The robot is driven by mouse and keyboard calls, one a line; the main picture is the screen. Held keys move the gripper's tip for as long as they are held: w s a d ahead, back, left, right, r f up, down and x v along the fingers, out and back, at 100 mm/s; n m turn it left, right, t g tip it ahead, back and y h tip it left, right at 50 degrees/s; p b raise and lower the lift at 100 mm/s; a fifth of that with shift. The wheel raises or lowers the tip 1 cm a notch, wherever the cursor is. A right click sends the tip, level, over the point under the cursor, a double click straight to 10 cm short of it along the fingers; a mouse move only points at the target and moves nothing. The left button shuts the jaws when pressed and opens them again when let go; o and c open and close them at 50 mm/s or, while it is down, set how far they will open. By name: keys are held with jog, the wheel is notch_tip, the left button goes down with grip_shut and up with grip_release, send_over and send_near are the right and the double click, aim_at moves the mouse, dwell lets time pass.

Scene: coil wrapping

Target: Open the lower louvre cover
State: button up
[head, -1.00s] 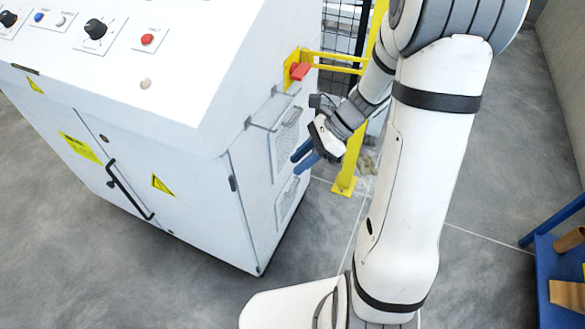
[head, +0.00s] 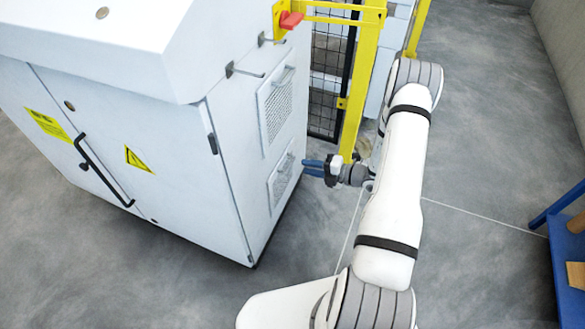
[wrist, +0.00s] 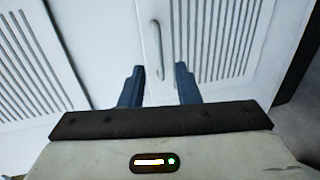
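The lower louvre cover (head: 273,189) is a white slotted panel low on the side of the white cabinet; it looks closed. In the wrist view the lower cover (wrist: 232,40) is on the right. Its thin grey handle (wrist: 157,48) shows near the cover's left edge. My gripper (head: 306,168) is beside this cover in the head view, blue fingers pointing at it. In the wrist view my gripper (wrist: 159,72) is open, with the handle appearing between and just beyond the fingertips. I cannot tell whether they touch it.
The upper louvre cover (head: 277,108) is above, with its own handle. A yellow post (head: 357,100) and black mesh fence stand behind my gripper. A blue rack (head: 567,255) stands at right; the floor between is clear.

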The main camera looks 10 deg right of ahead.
jog(key=b+x, duration=0.1)
jog(key=x, duration=0.5)
jog(key=shift+s, duration=0.1)
jog(key=shift+c, duration=0.3)
grip_shut()
